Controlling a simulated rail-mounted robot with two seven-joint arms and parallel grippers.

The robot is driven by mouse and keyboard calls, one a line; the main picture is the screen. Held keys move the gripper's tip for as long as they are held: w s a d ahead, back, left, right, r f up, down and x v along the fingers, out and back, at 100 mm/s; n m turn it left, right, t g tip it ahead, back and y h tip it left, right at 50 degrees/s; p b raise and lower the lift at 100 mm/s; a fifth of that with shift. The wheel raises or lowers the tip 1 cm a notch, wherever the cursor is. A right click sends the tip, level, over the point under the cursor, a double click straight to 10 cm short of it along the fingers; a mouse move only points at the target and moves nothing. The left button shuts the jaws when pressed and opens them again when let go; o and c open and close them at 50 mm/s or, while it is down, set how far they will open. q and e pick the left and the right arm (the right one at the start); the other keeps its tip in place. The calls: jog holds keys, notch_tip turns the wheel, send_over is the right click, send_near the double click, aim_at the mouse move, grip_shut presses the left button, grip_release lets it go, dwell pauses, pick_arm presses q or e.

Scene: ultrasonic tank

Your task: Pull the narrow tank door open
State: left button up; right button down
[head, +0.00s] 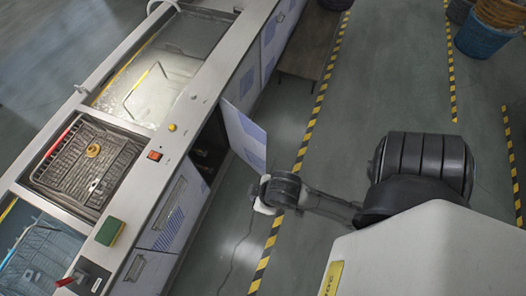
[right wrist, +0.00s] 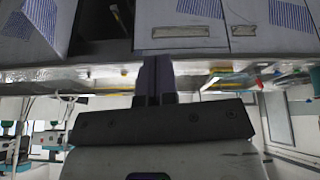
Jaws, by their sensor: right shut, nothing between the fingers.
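The narrow tank door (head: 245,138) is a pale panel with a blue patch. In the head view it stands swung out from the tank front, with a dark opening (head: 207,150) beside it. The right wrist view is upside down; a panel that looks like the door (right wrist: 32,22) is at the upper left, next to the dark opening. My right gripper (right wrist: 157,65) is shut and empty, its fingers together in front of the tank front. In the head view my right wrist is just beyond the door's outer end; the fingers are hidden there. My left gripper is out of view.
The tank counter (head: 186,125) carries a water basin, a wire basket (head: 88,165), a green-yellow sponge (head: 109,231) and a red-handled item. Drawer fronts (head: 180,205) flank the opening. Open floor with striped tape lies right of the tank. A blue bin (head: 484,35) stands far right.

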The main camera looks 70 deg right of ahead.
jog(key=w+d+f+h+b, duration=0.1)
jog(key=w+d+f+b, duration=0.15)
jog(key=f+b, duration=1.1)
jog(key=n+t+h+b, duration=0.3)
jog(key=h+b, duration=0.7)
jog(key=h, duration=0.6)
send_near(263, 138)
jog(key=x, duration=0.2)
jog(key=b+x, duration=0.1)
jog(key=x, duration=0.2)
jog(key=shift+w+d, duration=0.1)
jog(key=shift+w, duration=0.3)
jog(key=shift+s+d, duration=0.2)
jog(key=shift+d, duration=0.3)
